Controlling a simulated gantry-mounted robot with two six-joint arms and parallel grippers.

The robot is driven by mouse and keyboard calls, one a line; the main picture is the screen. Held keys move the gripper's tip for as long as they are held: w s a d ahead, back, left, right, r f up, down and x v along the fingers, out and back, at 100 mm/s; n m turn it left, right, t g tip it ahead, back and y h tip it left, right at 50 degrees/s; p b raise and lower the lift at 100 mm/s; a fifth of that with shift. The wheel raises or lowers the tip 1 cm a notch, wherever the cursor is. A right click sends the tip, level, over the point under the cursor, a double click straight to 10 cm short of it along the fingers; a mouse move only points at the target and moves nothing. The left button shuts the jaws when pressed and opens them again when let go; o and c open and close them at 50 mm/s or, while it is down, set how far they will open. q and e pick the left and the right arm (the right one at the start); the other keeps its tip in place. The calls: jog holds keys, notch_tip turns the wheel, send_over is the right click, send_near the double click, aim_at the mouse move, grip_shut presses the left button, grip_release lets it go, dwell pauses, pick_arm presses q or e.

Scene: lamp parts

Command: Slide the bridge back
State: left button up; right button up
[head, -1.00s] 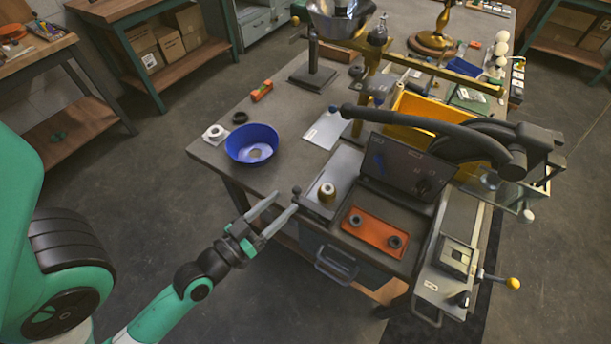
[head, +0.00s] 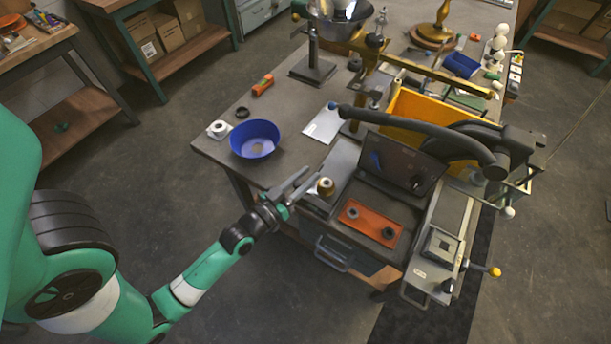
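What I take to be the bridge is the ochre-yellow beam (head: 440,75) across the right part of the bench in the head view. My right gripper is not in view.
A blue bowl (head: 254,139) stands at the bench's left. A yellow bin (head: 425,112) lies under the beam. The bench between bowl and stand (head: 313,70) is mostly clear.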

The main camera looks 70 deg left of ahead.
pick_arm(q)
grip_shut()
dwell(1.0)
